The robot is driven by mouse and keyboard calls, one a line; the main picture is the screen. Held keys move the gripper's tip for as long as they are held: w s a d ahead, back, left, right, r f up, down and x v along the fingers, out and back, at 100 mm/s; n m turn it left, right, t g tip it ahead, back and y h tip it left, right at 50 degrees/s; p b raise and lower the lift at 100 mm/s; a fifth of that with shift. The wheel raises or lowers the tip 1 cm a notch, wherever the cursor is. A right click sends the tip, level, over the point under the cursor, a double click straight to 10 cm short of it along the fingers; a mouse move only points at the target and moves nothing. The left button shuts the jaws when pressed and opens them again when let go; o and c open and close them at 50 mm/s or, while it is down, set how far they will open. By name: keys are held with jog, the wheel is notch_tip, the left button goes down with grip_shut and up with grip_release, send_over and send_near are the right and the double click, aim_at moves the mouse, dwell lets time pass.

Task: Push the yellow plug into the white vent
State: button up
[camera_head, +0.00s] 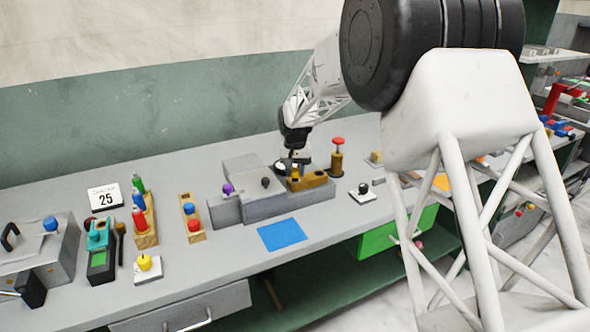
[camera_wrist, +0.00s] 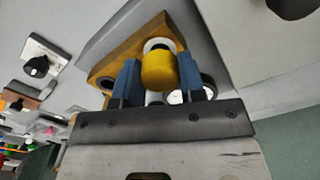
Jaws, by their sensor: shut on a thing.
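My gripper (camera_head: 293,165) points down over the grey press on the bench. In the wrist view, its blue fingers (camera_wrist: 160,82) are shut on the yellow plug (camera_wrist: 159,70), a short rounded cylinder. The plug is above or beside a yellow-brown block (camera_wrist: 125,44). A white-rimmed dark round part (camera_wrist: 157,44) shows just past the plug. A white round part (camera_wrist: 175,97) is partly hidden behind the fingers; I cannot tell which of these is the white vent. The plug's far end is hidden, so contact cannot be told.
The grey press (camera_head: 260,208) has a purple knob (camera_head: 228,188). A black knob on a white plate (camera_head: 362,191) is to the right. A blue mat (camera_head: 282,235) lies in front.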

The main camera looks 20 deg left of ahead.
aim_at(295, 170)
jog(key=shift+f, duration=0.85)
jog(key=o, duration=1)
jog(key=shift+r, duration=0.15)
jog(key=shift+r, duration=3.8)
jog(key=shift+d, duration=0.1)
